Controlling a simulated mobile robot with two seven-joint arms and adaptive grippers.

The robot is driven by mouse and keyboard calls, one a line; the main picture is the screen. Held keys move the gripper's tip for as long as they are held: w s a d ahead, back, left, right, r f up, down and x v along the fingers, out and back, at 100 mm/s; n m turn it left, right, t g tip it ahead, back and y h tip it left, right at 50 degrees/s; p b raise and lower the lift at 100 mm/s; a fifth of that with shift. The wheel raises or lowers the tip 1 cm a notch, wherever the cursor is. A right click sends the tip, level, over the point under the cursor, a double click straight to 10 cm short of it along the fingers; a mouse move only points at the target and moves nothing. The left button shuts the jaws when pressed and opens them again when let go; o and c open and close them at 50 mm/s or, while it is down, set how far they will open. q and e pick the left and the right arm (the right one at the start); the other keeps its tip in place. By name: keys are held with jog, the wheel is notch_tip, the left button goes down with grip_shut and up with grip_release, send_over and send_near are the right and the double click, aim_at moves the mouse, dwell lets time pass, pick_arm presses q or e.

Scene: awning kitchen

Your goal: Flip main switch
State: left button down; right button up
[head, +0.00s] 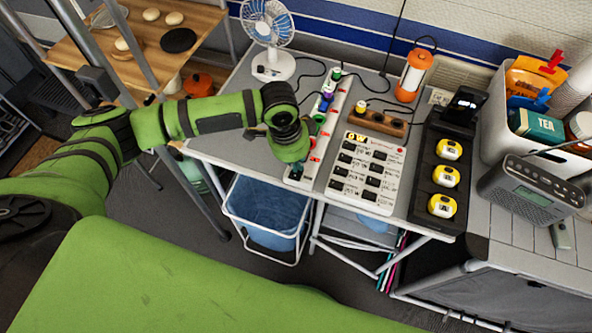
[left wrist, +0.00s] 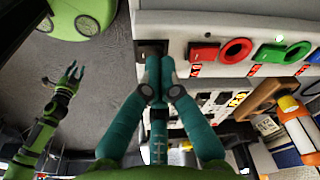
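The white power strip (head: 328,128) lies along the table with colored plugs and red switches on it. In the left wrist view its near end (left wrist: 210,20) is close up. A dark switch (left wrist: 151,48), apparently the main switch, sits at this end, just beyond my left fingertips. My left gripper (head: 297,170) is at the strip's near end, and its teal fingers (left wrist: 159,75) are closed together with nothing seen between them. Whether they touch the switch I cannot tell.
A white panel (head: 367,172) with dark switches lies right of the strip. A black tray (head: 425,195) holds yellow tape measures. A fan (head: 272,62), an orange lantern (head: 413,75) and a radio (head: 531,190) stand around. A blue bin (head: 265,207) is below the table edge.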

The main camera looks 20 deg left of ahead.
pick_arm(q)
jog(key=shift+s+f, duration=0.1)
jog(key=shift+f, duration=0.4)
jog(key=shift+r+p, duration=0.8)
jog(key=shift+p, duration=0.05)
notch_tip(320, 180, up, 6)
jog(key=p, duration=0.6)
jog(key=shift+f, duration=0.3)
